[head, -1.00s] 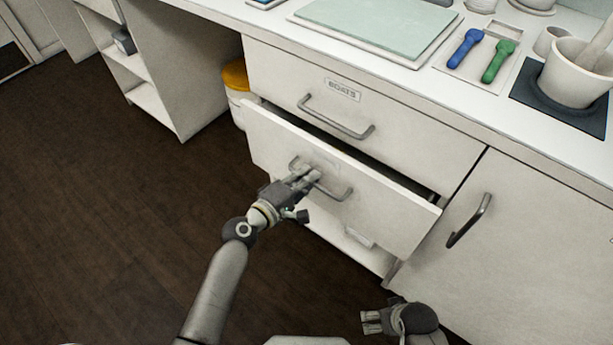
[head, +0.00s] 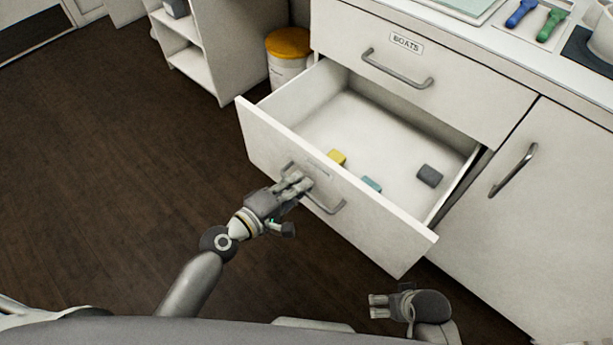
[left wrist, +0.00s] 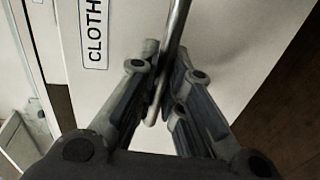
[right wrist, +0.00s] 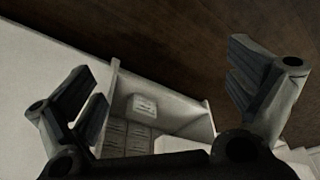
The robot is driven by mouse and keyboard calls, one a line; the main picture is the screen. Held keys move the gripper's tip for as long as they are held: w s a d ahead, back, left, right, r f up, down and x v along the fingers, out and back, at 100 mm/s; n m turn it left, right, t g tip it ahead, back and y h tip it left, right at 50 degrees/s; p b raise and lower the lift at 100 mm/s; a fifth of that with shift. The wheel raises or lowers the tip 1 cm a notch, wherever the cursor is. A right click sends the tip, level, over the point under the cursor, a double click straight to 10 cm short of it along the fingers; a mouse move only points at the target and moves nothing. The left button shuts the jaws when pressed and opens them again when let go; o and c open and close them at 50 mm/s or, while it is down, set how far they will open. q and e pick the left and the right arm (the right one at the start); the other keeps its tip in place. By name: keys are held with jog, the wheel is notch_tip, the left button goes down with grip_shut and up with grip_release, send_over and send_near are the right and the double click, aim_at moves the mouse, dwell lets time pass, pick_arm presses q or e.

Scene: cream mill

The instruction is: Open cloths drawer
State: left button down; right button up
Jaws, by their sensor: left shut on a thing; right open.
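The cloths drawer (head: 390,243) stands pulled well out below the drawer labelled BOATS. Its label, reading CLOTH in part, shows in the left wrist view (left wrist: 94,35). Inside lie a yellow block (head: 337,157), a teal block (head: 371,184) and a dark grey block (head: 429,176). My left gripper (head: 297,183) is shut on the drawer's bar handle (head: 328,207); in the left wrist view the handle (left wrist: 174,40) runs between the fingers (left wrist: 162,92). My right gripper (head: 378,306) is open and empty, low in front of the cabinet; its spread fingers (right wrist: 165,95) show in the right wrist view.
The BOATS drawer (head: 350,22) above is closed. A cabinet door (head: 540,200) with a bar handle is to the right. A white bin with a yellow lid (head: 288,43) and an open shelf unit (head: 215,45) stand to the left. Dark floor (head: 110,160) is clear at left.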

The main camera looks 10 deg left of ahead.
pick_arm(q)
jog(key=shift+v, duration=0.75)
pick_arm(e)
jog(key=shift+s+a+r, duration=0.2)
jog(key=shift+s+r, duration=0.1)
jog(key=shift+r, duration=0.1)
pick_arm(q)
jog(key=shift+f, duration=0.15)
jog(key=c, duration=1.5)
grip_release()
jog(key=shift+c, duration=0.2)
pick_arm(e)
jog(key=shift+f, duration=0.15)
pick_arm(q)
jog(key=v, duration=1.2)
